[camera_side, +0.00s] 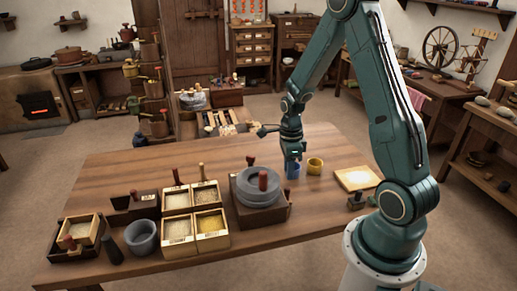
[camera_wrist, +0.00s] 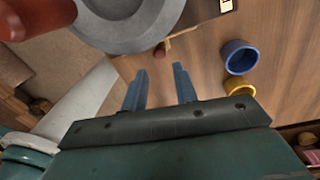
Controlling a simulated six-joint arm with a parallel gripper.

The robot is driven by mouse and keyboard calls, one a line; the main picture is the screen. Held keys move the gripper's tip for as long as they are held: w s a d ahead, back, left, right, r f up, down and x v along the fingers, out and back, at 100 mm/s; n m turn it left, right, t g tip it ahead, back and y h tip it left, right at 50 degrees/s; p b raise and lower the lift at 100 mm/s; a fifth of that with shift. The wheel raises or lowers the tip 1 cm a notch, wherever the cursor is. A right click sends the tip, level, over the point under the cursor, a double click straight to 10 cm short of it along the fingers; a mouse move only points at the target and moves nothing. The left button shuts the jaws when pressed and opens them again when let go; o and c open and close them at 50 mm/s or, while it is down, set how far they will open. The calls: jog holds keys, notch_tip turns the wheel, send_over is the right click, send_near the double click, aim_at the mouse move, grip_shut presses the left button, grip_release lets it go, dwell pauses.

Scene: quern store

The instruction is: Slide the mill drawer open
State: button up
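The mill, a grey round stone (camera_side: 257,180) with a red-brown handle on a dark wooden base (camera_side: 265,215), stands near the middle of the table. In the wrist view its grey stone (camera_wrist: 125,22) fills the top. A small brown wooden knob (camera_wrist: 160,50) sticks out from under the stone's edge; it looks like the drawer's knob. The drawer front is mostly hidden, and I cannot tell how far it is open. My gripper (camera_wrist: 159,69) is open and empty, with the knob just beyond its fingertips. In the side view my gripper (camera_side: 292,157) is to the right of the mill, above the table.
A blue cup (camera_side: 293,171) and a yellow cup (camera_side: 315,166) stand close to my gripper. Grain boxes (camera_side: 194,217), a grey mortar (camera_side: 141,236) and another box crowd the left. The table's back-left is clear.

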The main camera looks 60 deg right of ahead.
aim_at(288, 188)
jog(key=shift+s+a+f, duration=0.1)
jog(key=shift+f, duration=1.85)
jog(key=shift+s+a+f, duration=0.1)
jog(key=shift+f, duration=1.85)
grip_shut()
